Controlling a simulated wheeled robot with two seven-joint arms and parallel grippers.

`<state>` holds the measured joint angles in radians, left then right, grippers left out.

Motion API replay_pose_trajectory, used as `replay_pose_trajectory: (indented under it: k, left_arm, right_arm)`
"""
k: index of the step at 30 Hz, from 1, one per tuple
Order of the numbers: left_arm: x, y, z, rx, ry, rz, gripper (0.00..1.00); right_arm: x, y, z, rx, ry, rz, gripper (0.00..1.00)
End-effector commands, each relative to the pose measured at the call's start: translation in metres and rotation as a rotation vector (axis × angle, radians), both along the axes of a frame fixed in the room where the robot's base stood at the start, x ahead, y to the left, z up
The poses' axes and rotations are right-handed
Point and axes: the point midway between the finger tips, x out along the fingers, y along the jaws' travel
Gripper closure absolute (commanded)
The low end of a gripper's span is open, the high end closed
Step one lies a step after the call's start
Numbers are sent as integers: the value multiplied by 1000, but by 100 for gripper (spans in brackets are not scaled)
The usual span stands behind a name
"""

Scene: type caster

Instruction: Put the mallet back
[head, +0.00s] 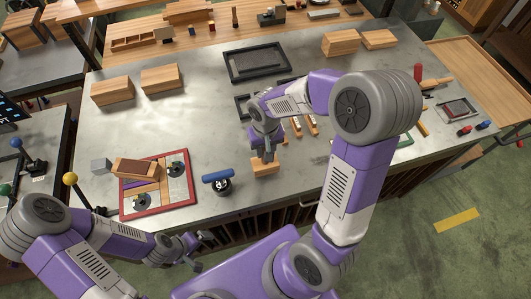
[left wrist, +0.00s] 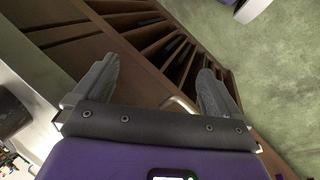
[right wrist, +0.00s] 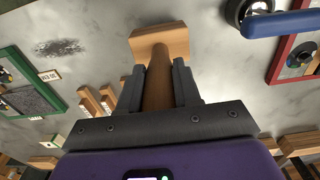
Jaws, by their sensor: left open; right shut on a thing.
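The wooden mallet (head: 265,167) is in my right gripper (head: 264,151), over the front middle of the metal-topped bench (head: 230,120). In the right wrist view the jaws (right wrist: 158,85) are shut around the mallet's handle (right wrist: 157,90), and its block head (right wrist: 162,42) is beyond the fingertips. I cannot tell whether the head touches the bench. My left gripper (head: 199,250) is open and empty, low in front of the bench edge. In the left wrist view its fingers (left wrist: 157,80) are spread over brown slatted shelving.
A red-framed tray (head: 187,203) is further left. Small wooden pieces (head: 310,125) and a dark frame (head: 257,62) lie behind. Wooden blocks (head: 112,90) stand back left; the bench between is clear.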

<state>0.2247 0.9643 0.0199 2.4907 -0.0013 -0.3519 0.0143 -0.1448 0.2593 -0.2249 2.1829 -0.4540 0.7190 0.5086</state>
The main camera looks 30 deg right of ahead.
Motion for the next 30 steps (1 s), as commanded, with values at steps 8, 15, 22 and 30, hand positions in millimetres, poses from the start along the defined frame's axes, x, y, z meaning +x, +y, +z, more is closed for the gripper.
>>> replay_pose_trajectory:
  k: [8, 15, 22, 30]
  left_arm:
    - [0, 0, -3, 0, 0, 0, 2]
    - [0, 0, -4, 0, 0, 0, 2]
    - [0, 0, -5, 0, 0, 0, 2]
    - [0, 0, -5, 0, 0, 0, 2]
  right_arm:
    - [0, 0, -24, -1, -1, 1, 100]
    - [0, 0, -25, 0, -1, 1, 100]
    - [0, 0, -27, -1, 1, 0, 43]
    - [0, 0, -26, -1, 1, 0, 42]
